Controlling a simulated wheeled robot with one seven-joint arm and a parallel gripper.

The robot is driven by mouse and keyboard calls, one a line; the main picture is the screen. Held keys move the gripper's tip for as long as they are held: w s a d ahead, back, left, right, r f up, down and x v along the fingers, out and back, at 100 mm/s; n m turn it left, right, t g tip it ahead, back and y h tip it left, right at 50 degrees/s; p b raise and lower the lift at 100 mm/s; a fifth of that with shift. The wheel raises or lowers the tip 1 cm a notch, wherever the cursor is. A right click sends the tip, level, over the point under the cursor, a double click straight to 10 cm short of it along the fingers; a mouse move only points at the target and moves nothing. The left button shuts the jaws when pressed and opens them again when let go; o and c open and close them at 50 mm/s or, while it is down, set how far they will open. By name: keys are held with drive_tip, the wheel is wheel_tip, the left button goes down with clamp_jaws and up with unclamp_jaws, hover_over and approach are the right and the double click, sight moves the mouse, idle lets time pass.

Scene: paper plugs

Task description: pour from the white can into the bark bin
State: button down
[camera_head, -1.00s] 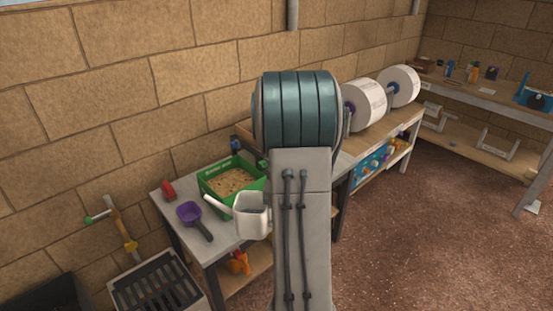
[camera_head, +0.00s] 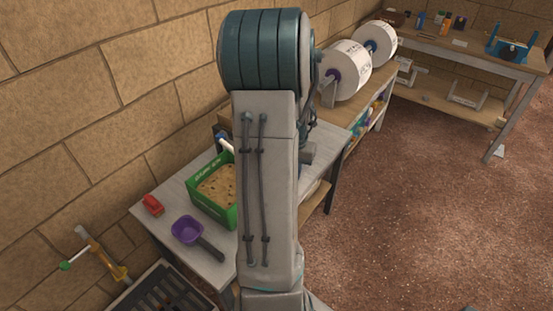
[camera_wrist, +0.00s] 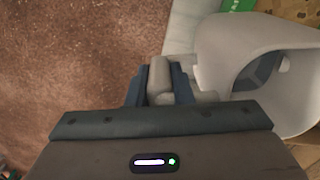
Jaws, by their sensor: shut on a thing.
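The white can (camera_wrist: 215,50) is at the right of the wrist view, its wide mouth toward the camera and a dark grey patch inside. My gripper (camera_wrist: 160,80) is shut on the can's handle. In the head view my arm hides the can and most of the gripper. The bark bin (camera_head: 208,211) is a green box of tan bark on the grey table, left of my arm, which covers its right side. A strip of its green wall (camera_wrist: 237,5) shows beyond the can at the top of the wrist view.
A purple scoop (camera_head: 187,230) and a red object (camera_head: 153,205) lie on the table (camera_head: 160,222) left of the bin. A blue and white item (camera_head: 226,147) stands behind the bin. White rolls (camera_head: 350,68) are on the bench behind. The brown floor at right is clear.

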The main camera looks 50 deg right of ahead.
drive_tip(key=shift+d+f, duration=0.1)
drive_tip(key=shift+f+b, duration=1.3)
drive_tip(key=shift+f, duration=0.5)
drive_tip(key=shift+g+h, duration=0.3)
drive_tip(key=shift+g, duration=0.5)
wheel_tip(320, 180, up, 4)
drive_tip(key=p, duration=0.5)
drive_tip(key=shift+s+f+b, duration=0.1)
drive_tip(key=shift+f+b, duration=0.2)
drive_tip(key=shift+s+r+g, duration=0.15)
drive_tip(key=shift+r+g, duration=0.45)
drive_tip(key=shift+r, duration=0.7)
